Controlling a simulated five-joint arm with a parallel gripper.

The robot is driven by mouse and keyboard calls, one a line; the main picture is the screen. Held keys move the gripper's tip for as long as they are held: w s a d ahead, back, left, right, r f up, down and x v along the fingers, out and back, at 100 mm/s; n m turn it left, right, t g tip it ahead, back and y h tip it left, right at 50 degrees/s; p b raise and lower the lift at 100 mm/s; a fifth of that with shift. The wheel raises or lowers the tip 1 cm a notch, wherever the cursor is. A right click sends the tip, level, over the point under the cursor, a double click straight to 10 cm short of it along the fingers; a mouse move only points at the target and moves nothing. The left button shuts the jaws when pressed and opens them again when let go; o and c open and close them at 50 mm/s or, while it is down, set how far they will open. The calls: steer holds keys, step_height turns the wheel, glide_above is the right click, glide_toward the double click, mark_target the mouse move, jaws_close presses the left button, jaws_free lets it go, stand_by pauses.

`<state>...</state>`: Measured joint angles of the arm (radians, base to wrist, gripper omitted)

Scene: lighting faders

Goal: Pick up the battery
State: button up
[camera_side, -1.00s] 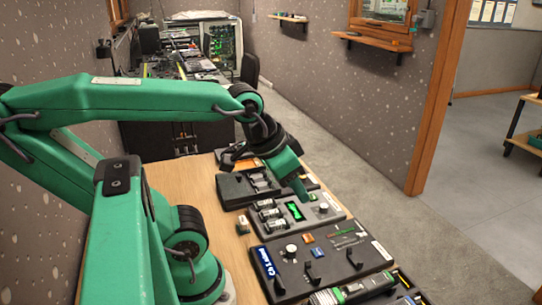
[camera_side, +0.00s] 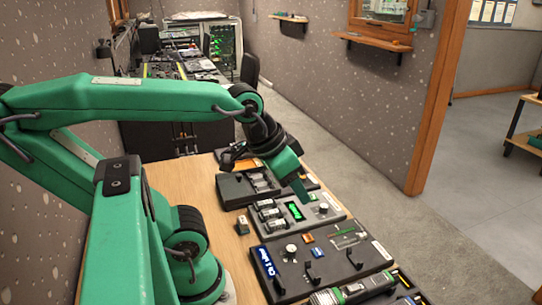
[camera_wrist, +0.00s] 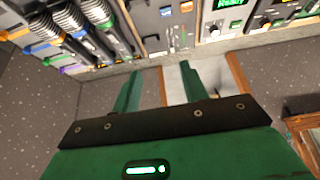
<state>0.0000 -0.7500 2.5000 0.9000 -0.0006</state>
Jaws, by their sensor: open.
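I cannot tell for sure which object is the battery. Cylinders (camera_side: 268,212) that also look like batteries lie in the panel with the green display. My gripper (camera_side: 302,194) points down above the far right part of that panel, apart from the block. In the wrist view my gripper (camera_wrist: 160,84) is open, with nothing visible between its two green fingers.
A grey panel (camera_side: 320,228) with a lit green display (camera_side: 295,211) is below my gripper. A dark panel (camera_side: 290,282) with levers and a knob is nearer, and a black tray (camera_side: 233,190) is farther back. Bare wooden table (camera_side: 185,176) shows to the left.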

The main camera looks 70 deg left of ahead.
steer(key=n+g, duration=0.5)
steer(key=n, duration=3)
glide_toward(271, 211)
steer(key=shift+w+d+f, duration=0.1)
steer(key=shift+w+d, duration=0.25)
steer(key=shift+w, duration=0.1)
steer(key=shift+s+a+f+n+g, duration=0.15)
steer(key=shift+a+f+n+g, duration=0.2)
steer(key=shift+n, duration=0.15)
steer(key=shift+f, duration=0.1)
steer(key=shift+d+f, duration=0.1)
steer(key=shift+f, duration=1.1)
